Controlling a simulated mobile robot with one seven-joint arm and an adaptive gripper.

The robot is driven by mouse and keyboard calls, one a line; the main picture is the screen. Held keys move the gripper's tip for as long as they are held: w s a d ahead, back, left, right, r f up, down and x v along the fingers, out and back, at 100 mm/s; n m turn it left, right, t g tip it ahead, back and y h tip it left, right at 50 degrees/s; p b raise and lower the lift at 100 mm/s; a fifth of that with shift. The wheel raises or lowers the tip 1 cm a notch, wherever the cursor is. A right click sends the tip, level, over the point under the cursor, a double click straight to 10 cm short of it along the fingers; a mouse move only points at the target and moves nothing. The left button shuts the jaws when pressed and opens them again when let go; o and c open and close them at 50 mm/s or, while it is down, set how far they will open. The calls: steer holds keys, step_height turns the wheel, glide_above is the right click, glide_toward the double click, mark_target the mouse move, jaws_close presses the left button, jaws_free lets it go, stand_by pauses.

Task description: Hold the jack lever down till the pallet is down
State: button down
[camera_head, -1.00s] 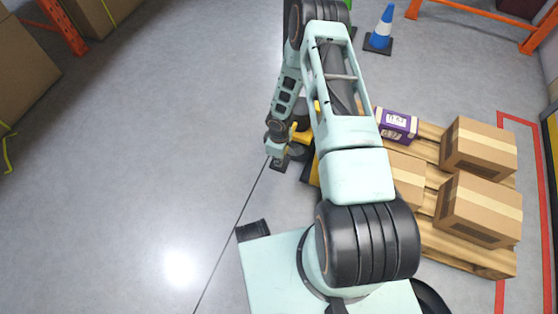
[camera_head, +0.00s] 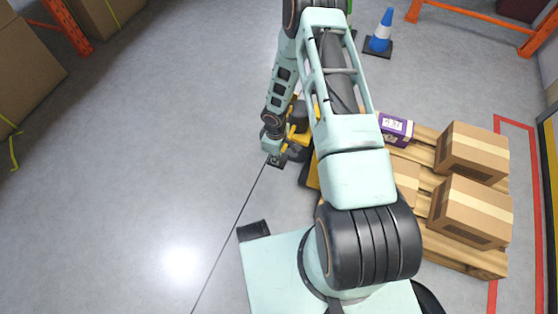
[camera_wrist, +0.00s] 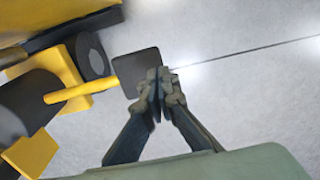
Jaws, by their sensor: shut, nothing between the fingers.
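The jack lever is a yellow rod ending in a dark square pedal (camera_wrist: 138,70) in the wrist view. My gripper (camera_wrist: 166,76) is shut and empty, its fingertips at the pedal's right edge and overlapping it in the picture; I cannot tell how firmly they touch. In the head view my gripper (camera_head: 275,159) points down beside the yellow and black jack (camera_head: 312,172), partly hidden by my arm. The wooden pallet (camera_head: 462,258) lies right of the jack and carries cardboard boxes (camera_head: 470,212) and a purple box (camera_head: 396,128). Its gap to the floor is hidden.
A blue and white cone (camera_head: 380,36) stands behind the pallet. Orange rack frames (camera_head: 540,38) stand at the upper right, and large cartons (camera_head: 25,70) at the upper left. A red floor line (camera_head: 535,190) runs right of the pallet. The floor at left is clear.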

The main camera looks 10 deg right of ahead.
step_height(320, 180, up, 7)
steer(key=s+a+p, duration=0.1)
steer(key=shift+s+a+p, duration=0.15)
steer(key=shift+p, duration=0.15)
stand_by(0.4)
